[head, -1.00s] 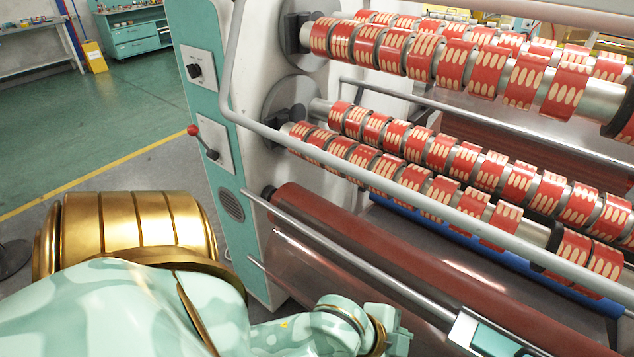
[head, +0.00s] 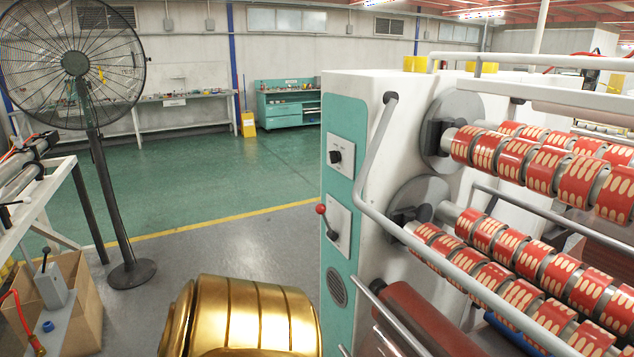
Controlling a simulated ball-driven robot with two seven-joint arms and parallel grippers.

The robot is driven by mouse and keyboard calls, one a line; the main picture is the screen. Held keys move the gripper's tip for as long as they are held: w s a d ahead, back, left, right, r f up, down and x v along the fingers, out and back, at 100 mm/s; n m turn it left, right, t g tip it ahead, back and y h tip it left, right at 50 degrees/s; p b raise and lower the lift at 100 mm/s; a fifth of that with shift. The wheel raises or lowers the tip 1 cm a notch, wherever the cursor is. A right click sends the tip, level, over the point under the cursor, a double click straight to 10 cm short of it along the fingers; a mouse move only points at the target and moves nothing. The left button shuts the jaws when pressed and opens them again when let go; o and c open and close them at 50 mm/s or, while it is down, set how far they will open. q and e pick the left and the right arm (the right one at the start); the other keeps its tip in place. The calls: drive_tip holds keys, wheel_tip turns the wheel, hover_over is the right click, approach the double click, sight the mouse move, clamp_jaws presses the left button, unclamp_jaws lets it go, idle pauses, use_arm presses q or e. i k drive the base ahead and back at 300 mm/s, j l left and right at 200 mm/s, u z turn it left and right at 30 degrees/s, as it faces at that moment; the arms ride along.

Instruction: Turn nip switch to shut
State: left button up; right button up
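The tape rewinding machine (head: 350,110) stands at the right, with a teal front panel. A black rotary knob (head: 335,156) sits on a pale plate high on that panel. Below it is a lever (head: 328,221) with a red ball end on a second pale plate. The ball points up and left. I cannot tell which of the two is the nip switch, as the labels are too small to read. Neither of my grippers is in view, and nothing touches the knob or lever.
A bent grey guard rail (head: 372,150) runs beside the panel in front of the printed rolls (head: 515,160). A pedestal fan (head: 75,64) and an open cardboard box (head: 85,300) are at the left. The green floor (head: 190,185) between fan and machine is clear.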

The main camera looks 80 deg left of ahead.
sight(335, 157)
drive_tip(key=u, duration=0.5)
drive_tip(key=l+u, duration=0.15)
drive_tip(key=u, duration=0.8)
drive_tip(key=l+u, duration=0.15)
drive_tip(key=u, duration=0.85)
drive_tip(key=k+l, duration=0.05)
